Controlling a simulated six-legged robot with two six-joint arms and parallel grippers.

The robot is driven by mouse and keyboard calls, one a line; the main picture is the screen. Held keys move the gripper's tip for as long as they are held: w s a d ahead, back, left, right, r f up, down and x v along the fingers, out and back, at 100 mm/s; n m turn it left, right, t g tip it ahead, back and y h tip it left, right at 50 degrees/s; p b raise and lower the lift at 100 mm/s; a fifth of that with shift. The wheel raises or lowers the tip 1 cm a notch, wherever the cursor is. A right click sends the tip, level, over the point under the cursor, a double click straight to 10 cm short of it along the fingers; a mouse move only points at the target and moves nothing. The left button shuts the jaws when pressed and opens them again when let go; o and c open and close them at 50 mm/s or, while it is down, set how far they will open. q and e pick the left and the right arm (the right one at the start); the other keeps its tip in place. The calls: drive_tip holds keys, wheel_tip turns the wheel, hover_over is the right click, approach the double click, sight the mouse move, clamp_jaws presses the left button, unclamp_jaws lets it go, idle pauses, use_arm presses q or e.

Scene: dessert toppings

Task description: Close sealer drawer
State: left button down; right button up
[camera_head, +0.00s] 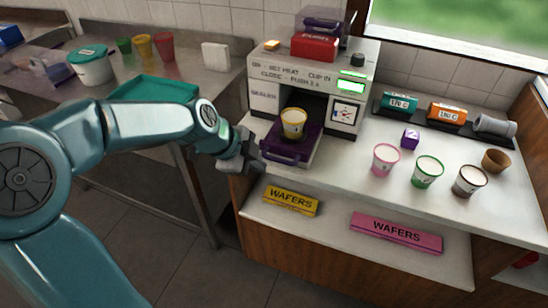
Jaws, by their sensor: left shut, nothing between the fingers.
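The sealer (312,80) is a pale machine with a red PUSH block on top and lit green displays. Its purple drawer (299,151) is pulled out at the front, with a purple handle (279,157) at its near edge. A yellow cup (293,122) stands upright in the drawer. My left gripper (244,168) is shut and empty, just left of the drawer handle and close to the counter edge. I cannot tell whether it touches the handle. My right gripper is out of view.
Pink (385,159), green (427,171) and brown (468,180) cups stand right of the sealer, with a purple cube (410,138) behind. Yellow (291,200) and pink (396,232) WAFERS boxes lie on the shelf below. A teal tray (152,90) is on the left counter.

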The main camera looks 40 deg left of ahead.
use_arm(q)
drive_tip(key=w+f+p, duration=0.1)
drive_tip(key=w+f, duration=0.2)
drive_tip(key=w, duration=0.2)
drive_tip(key=shift+w+f+p, duration=0.25)
drive_tip(key=shift+w+p, duration=0.05)
drive_tip(key=shift+p, duration=0.05)
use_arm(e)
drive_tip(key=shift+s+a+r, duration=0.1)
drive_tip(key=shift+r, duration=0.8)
use_arm(q)
drive_tip(key=shift+a, duration=0.1)
